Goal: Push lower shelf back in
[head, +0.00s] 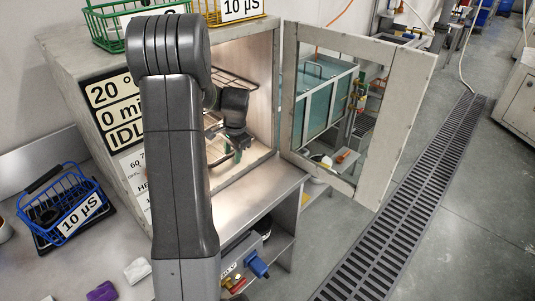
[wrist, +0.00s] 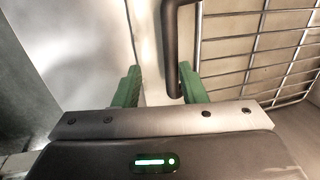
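A grey cabinet (head: 62,52) stands open, with a lit inside. A wire shelf (head: 236,78) shows high in it; lower down, my arm hides most of the view, and the lower shelf cannot be made out clearly. My gripper (head: 236,155) is inside the opening, low down. In the wrist view my gripper (wrist: 160,86) has its green fingers apart. A dark bent bar (wrist: 171,45) reaches down between them, close to the right finger; contact cannot be told. A wire shelf (wrist: 250,45) lies right of the bar; which shelf it is cannot be told.
The cabinet's windowed door (head: 408,105) stands wide open on the right. A steel bench (head: 250,202) lies below the opening. A blue basket (head: 62,208) stands at left, and a green basket (head: 108,24) on top.

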